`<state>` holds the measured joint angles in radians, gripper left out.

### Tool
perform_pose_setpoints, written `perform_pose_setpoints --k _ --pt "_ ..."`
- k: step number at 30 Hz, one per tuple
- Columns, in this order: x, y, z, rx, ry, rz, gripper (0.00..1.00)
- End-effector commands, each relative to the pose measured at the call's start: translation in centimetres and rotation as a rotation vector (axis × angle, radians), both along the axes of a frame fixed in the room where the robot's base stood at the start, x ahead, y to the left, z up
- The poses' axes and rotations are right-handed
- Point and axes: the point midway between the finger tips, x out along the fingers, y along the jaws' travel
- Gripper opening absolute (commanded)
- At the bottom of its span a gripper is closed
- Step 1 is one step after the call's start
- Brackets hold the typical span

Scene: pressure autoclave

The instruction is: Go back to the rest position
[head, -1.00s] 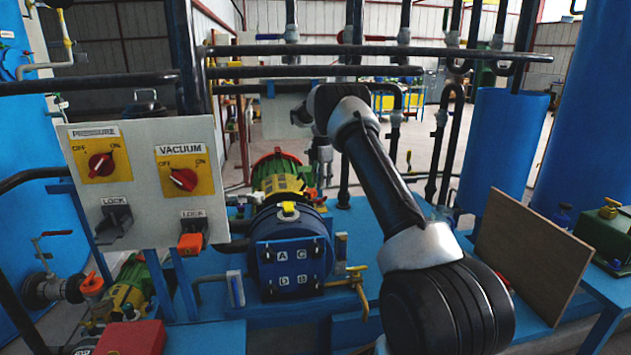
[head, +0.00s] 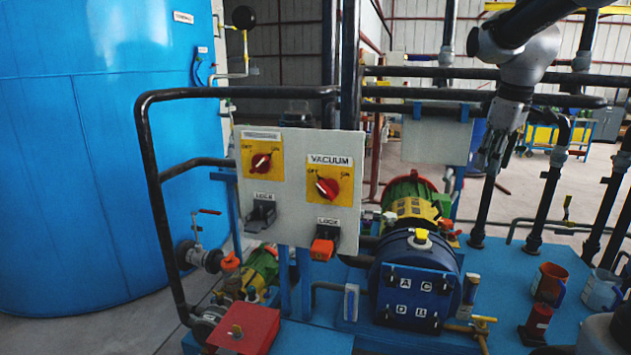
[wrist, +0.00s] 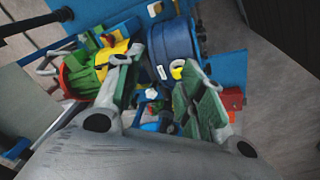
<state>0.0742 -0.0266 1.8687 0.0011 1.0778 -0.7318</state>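My gripper (head: 490,160) hangs from my arm at the upper right of the head view, pointing down in the air, behind and right of the blue vessel. In the wrist view my gripper (wrist: 157,82) has its two green-padded fingers spread apart with nothing held between them. The blue autoclave vessel (head: 415,265), lettered A, C, D and B, stands below in the head view. It also shows beyond the fingers in the wrist view (wrist: 172,50).
A grey panel (head: 298,215) with red pressure and vacuum knobs stands left of the vessel. Black pipes (head: 240,92) run around it. A large blue tank (head: 100,150) fills the left. A red box (head: 243,330) sits in front.

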Motion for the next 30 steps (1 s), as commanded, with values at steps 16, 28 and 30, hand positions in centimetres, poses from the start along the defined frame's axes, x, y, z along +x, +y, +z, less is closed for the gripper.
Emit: perform_pose_setpoints --k 16,28,30 --pt "-23.8 3.3 -5.3 0.197 -0.148 -0.596 0.39" --pt "-24.8 3.4 -6.1 0.211 -0.153 -0.631 0.39" --pt "-24.8 3.3 -6.1 0.211 -0.153 -0.630 0.39"
